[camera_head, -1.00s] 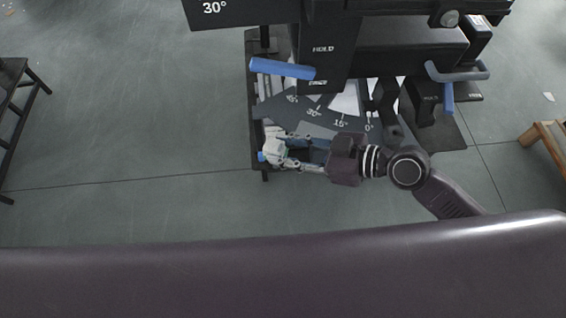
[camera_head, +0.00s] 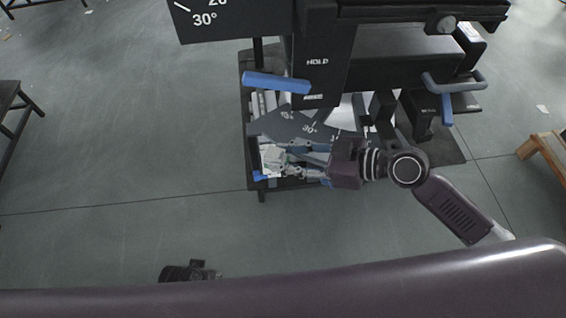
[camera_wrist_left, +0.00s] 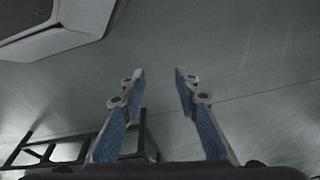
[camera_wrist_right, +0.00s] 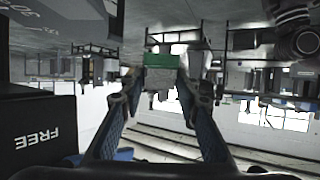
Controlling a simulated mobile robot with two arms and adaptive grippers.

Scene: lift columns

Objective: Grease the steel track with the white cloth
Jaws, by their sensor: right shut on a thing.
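My right gripper (camera_head: 278,163) reaches in from the right over the low black stand. It is shut on a pale, crumpled-looking thing at its fingertips, which I take for the white cloth (camera_head: 271,157). The fingers partly hide it. In the right wrist view the fingers of my right gripper (camera_wrist_right: 160,85) stand apart, with a green and grey patch between the tips. My left gripper (camera_wrist_left: 160,75) is open and empty above bare floor in the left wrist view. I cannot make out for certain which part is the steel track.
A dark machine (camera_head: 400,65) with a HOLD label, blue handles (camera_head: 276,82) and an angle scale (camera_head: 300,128) fills the upper middle. A dark frame (camera_head: 12,100) stands at the left and a wooden stool (camera_head: 548,150) at the right.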

